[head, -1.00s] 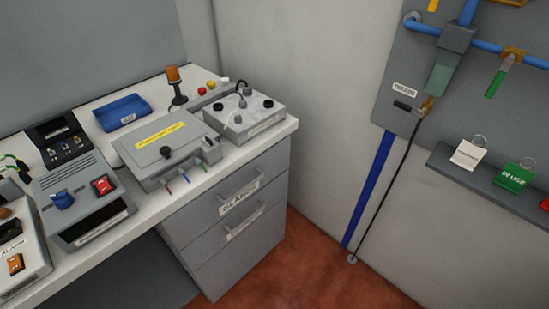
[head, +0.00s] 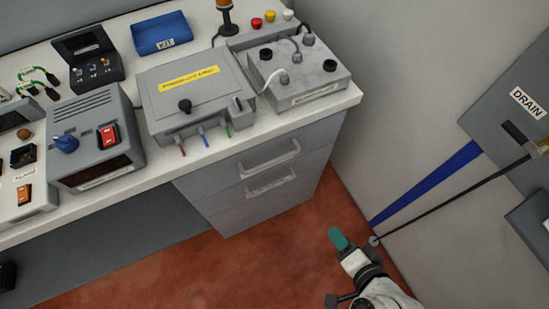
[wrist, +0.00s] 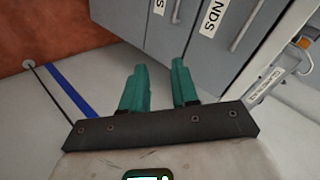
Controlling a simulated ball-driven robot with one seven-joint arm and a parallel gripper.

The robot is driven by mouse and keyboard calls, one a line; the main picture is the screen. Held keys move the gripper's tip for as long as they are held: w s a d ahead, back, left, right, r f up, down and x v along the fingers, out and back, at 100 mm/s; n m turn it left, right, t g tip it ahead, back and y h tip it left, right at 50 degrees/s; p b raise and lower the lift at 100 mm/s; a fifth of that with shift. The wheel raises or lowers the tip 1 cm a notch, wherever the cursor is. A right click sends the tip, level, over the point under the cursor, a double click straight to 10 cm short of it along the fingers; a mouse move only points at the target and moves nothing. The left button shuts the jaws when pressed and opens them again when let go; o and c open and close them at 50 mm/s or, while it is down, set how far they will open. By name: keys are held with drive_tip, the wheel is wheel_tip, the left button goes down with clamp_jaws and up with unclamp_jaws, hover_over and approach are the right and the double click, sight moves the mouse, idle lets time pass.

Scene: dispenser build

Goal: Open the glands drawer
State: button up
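The glands drawer (head: 310,154) is the upper grey drawer under the right end of the worktop. It looks shut, flush with the drawer below, and has a grey bar handle (head: 268,157). In the wrist view the drawer front (wrist: 222,48) shows a label ending in "NDS" and the handle (wrist: 246,24) at upper right. My gripper (head: 338,238) is low at the right of the head view, apart from the drawer, over the floor. In the wrist view its two teal fingers (wrist: 160,78) are spread with nothing between them.
A lower drawer (head: 225,215) with its own handle sits below. The worktop (head: 160,160) holds several grey devices and a blue tray (head: 160,33). Red floor (head: 230,270) is clear before the drawers.

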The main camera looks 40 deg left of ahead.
sight(273, 161)
drive_tip(key=shift+w+a+r+m+t+y+p, duration=0.15)
drive_tip(key=shift+w+a+r+m+y, duration=0.45)
drive_tip(key=shift+a, duration=3.55)
drive_tip(key=shift+w+a+r+m+t+y+p, duration=0.2)
drive_tip(key=shift+w+a+m+y, duration=0.8)
drive_tip(key=shift+a, duration=3.15)
drive_tip(key=shift+w+a+r+m+t+y, duration=0.35)
drive_tip(key=shift+a+y, duration=0.85)
drive_tip(key=shift+a, duration=2.95)
clamp_jaws()
